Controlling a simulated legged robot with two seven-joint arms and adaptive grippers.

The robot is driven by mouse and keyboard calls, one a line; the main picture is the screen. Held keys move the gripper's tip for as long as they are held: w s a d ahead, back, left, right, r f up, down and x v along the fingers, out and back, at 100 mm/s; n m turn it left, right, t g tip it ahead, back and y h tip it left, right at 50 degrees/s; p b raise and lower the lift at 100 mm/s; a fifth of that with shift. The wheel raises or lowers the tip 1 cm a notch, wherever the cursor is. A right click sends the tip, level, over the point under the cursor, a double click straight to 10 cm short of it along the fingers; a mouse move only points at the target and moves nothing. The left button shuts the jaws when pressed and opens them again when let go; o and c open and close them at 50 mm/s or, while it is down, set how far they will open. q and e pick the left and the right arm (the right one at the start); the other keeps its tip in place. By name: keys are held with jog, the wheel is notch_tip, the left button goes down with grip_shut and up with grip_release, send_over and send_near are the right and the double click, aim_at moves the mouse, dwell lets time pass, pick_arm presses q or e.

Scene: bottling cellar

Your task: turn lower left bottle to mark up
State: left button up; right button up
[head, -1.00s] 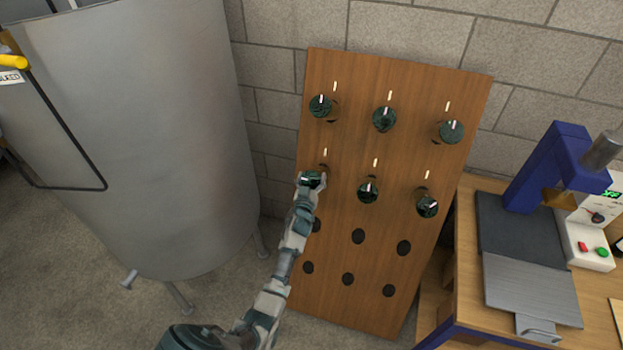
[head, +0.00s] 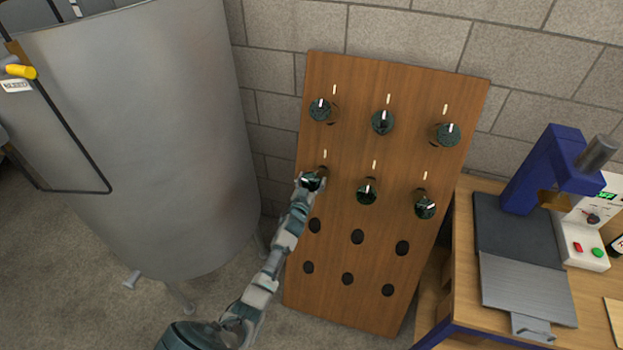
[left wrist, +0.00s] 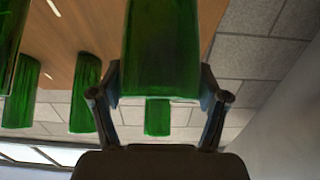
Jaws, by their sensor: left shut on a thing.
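The wooden rack (head: 375,240) leans against the wall and holds several dark green bottles by their necks, bases outward. The lower left bottle (head: 311,184) is in the left column of the second row. It also fills the upper middle of the left wrist view (left wrist: 160,50). My left gripper (head: 307,183) is shut on its base end, one finger on each side. The white mark on this bottle's base is mostly hidden by the gripper, so I cannot tell its angle. A pale line (head: 325,154) is on the board above the bottle. My right gripper is not in view.
Neighbouring bottles (head: 367,190) and (head: 425,208) stick out to the right, and an upper row (head: 382,122) sits above. Empty holes (head: 357,236) lie below. A grey tank (head: 140,150) stands left. A bench with a blue press (head: 550,165) stands right.

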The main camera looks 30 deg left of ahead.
pick_arm(q)
jog(key=m+h+p, duration=0.2)
jog(key=m+h, duration=0.1)
jog(key=m, duration=0.2)
jog(key=shift+p, duration=0.35)
jog(key=m+g+h+p, duration=0.1)
jog(key=m+h+p, duration=0.1)
jog(key=m, duration=0.3)
jog(key=shift+h, duration=0.8)
jog(key=m+g+h, duration=0.1)
jog(key=m, duration=0.1)
jog(key=m+g+h+p, duration=0.1)
jog(key=m, duration=0.2)
jog(key=shift+d+f+g+h, duration=0.1)
jog(key=shift+g+h, duration=0.2)
jog(key=m+g, duration=0.1)
jog(key=m, duration=0.1)
jog(key=m+p, duration=0.1)
jog(key=shift+s+f+m+g+h, duration=0.1)
jog(key=shift+f+m+g+h, duration=0.05)
jog(key=shift+m+g+h, duration=0.25)
jog(key=shift+d+p, duration=0.1)
jog(key=shift+p, duration=0.2)
jog(key=shift+f+m+g, duration=0.1)
jog(key=shift+m+g, duration=0.2)
jog(key=shift+m, duration=0.1)
jog(key=o, duration=1.2)
jog(key=shift+c, duration=0.2)
